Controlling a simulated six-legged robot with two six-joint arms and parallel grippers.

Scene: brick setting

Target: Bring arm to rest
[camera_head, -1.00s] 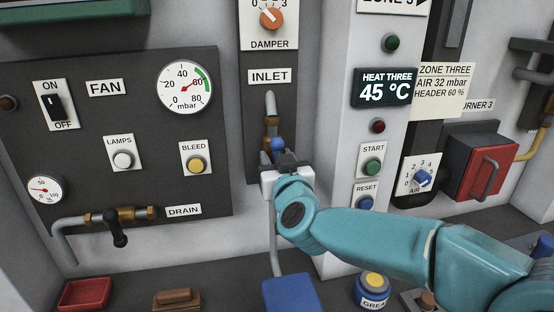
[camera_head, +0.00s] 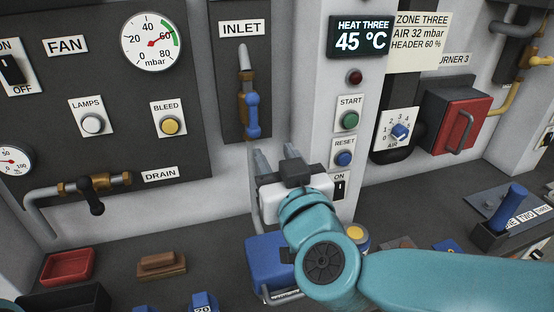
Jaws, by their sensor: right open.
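My right gripper (camera_head: 276,156) is open and empty, with its two grey fingers pointing up and toward the panel. It is just below the blue lever (camera_head: 253,116) of the inlet valve and apart from it. The lever hangs downward along the pipe under the INLET label (camera_head: 242,28). My teal right arm (camera_head: 450,278) comes in from the lower right. My left gripper is not in view.
The fan panel (camera_head: 110,150) with its gauge is on the left. The start button (camera_head: 350,121) and reset button (camera_head: 344,158) are close right of my gripper. A blue box (camera_head: 265,262), a red tray (camera_head: 68,266) and a brown block (camera_head: 161,264) are on the counter below.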

